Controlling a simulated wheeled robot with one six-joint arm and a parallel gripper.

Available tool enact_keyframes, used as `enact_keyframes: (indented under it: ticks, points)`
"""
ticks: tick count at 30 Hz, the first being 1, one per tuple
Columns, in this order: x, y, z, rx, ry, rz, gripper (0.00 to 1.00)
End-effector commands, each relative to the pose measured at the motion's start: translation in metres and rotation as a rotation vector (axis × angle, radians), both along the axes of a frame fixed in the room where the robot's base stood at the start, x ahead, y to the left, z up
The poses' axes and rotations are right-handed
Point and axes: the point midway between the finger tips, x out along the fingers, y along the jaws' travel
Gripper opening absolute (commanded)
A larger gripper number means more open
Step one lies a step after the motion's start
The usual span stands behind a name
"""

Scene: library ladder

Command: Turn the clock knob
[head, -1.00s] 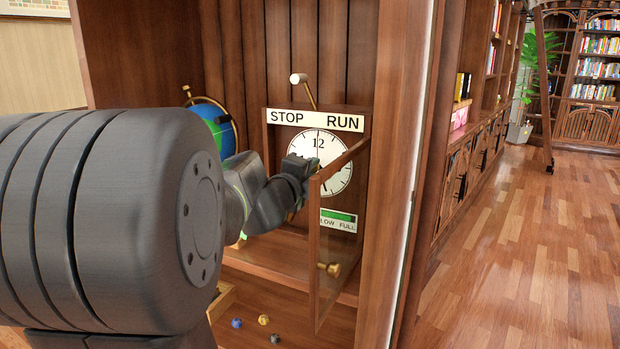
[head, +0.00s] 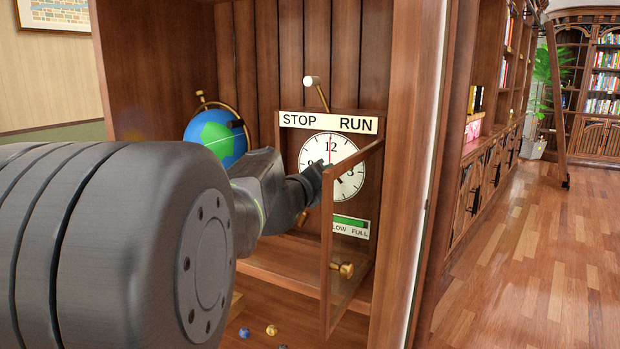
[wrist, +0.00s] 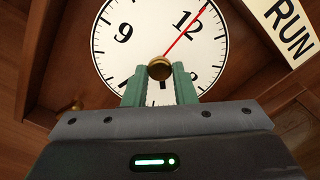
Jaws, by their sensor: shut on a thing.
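The clock (head: 347,188) has a white dial in a wooden case inside the cabinet. In the wrist view its dial (wrist: 120,30) appears tilted, with a red hand pointing near 12. The round brass clock knob (wrist: 159,68) sits between the green fingers of my gripper (wrist: 160,80), which is shut on it. In the head view my gripper (head: 318,172) is in front of the dial and hides the knob and part of the dial's left side.
A glass door (head: 340,255) with a brass knob stands open before the clock's right side. A lever (head: 314,86) tops the case, leaning toward STOP. A globe (head: 216,137) stands left of the clock. Small balls (head: 271,330) lie below. A green LOW-FULL gauge (head: 351,222) is under the dial.

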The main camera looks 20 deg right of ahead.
Motion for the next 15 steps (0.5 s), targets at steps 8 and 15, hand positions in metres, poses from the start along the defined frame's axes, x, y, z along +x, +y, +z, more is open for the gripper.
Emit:
enact_keyframes:
  ticks: [8, 15]
  points:
    - [-0.0002, -0.0001, -0.0018, 0.012, -0.008, -0.001, 0.02]
    - [-0.0002, 0.0001, -0.0019, 0.011, -0.008, -0.001, 0.30]
